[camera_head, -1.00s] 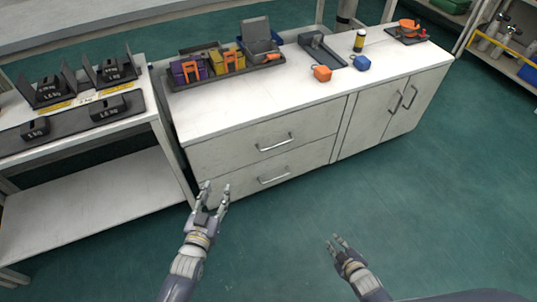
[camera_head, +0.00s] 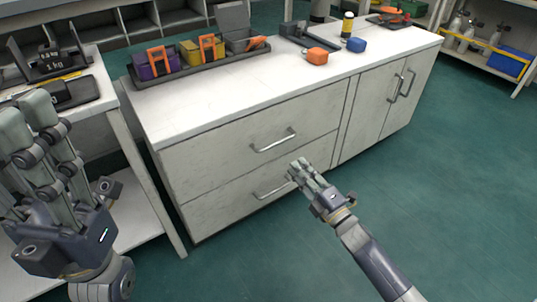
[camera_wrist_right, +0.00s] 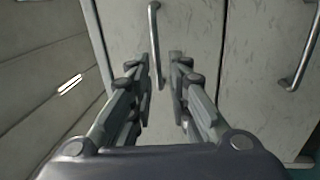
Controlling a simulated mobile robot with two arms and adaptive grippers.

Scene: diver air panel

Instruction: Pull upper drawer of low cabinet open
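The low cabinet (camera_head: 210,205) is white, with two stacked drawers on its left side. The upper drawer (camera_head: 225,145) appears closed and has a metal bar handle (camera_head: 274,141). The lower drawer handle (camera_head: 272,190) is partly covered by my right gripper (camera_head: 299,168), which is in front of the drawers, below and right of the upper handle. In the right wrist view its fingers (camera_wrist_right: 160,68) are apart, with a bar handle (camera_wrist_right: 153,40), seemingly the upper one, between them in the picture; contact cannot be told. My left gripper (camera_head: 55,140) is open and empty, raised at the left.
Cabinet doors (camera_head: 385,105) with two upright handles are at the right. A shelf table (camera_head: 140,175) stands left of the cabinet. Floor in front is clear.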

